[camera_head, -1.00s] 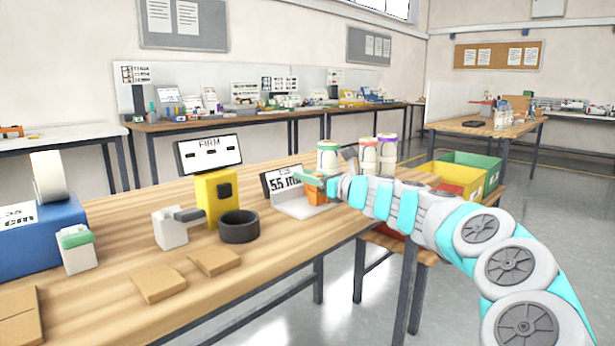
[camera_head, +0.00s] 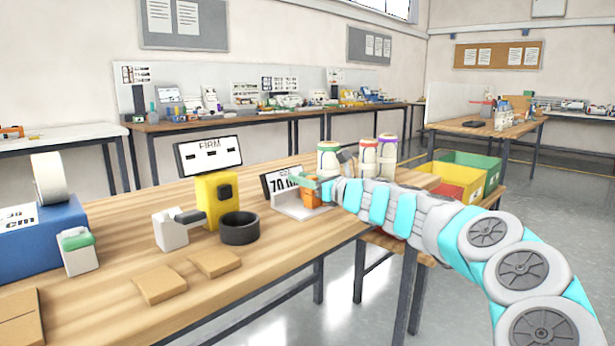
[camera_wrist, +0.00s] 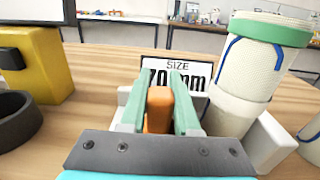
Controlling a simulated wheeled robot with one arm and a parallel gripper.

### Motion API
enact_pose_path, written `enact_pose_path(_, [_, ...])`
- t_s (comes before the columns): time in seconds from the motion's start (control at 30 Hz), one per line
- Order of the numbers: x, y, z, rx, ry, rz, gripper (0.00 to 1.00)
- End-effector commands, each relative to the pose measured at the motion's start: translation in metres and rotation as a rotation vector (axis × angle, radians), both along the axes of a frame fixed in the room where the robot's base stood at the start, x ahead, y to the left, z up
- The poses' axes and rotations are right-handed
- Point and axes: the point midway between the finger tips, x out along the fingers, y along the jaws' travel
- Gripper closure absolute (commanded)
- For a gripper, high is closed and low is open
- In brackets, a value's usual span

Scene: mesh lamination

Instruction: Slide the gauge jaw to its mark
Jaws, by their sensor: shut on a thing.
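The gauge (camera_head: 297,208) is a pale grey bracket on the wooden bench, with a size sign (camera_head: 281,184) at its back. In the wrist view the sign (camera_wrist: 178,76) reads "SIZE" and what looks like 70 mm, partly hidden by my fingers. The orange gauge jaw (camera_wrist: 158,112) stands between my two green fingers. My gripper (camera_wrist: 158,80) is shut on it; it also shows over the gauge in the head view (camera_head: 308,181). No target mark can be made out in these frames.
A white mesh roll with a green band (camera_wrist: 250,70) stands close right of my fingers; more rolls (camera_head: 388,150) stand beside it. A yellow device with a "FIRM" screen (camera_head: 217,200) and a black ring (camera_head: 239,228) stand left. Flat brown pieces (camera_head: 160,284) lie in front.

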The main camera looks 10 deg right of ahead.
Motion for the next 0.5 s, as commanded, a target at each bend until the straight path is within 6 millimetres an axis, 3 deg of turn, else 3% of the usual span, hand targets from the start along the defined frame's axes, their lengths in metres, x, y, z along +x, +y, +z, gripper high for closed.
enact_pose_path(0.23, [-0.019, 0.027, 0.001, 0.002, 0.001, 0.007, 1.0])
enact_pose_path(0.5, [-0.023, 0.033, 0.0, -0.001, 0.0, 0.01, 1.0])
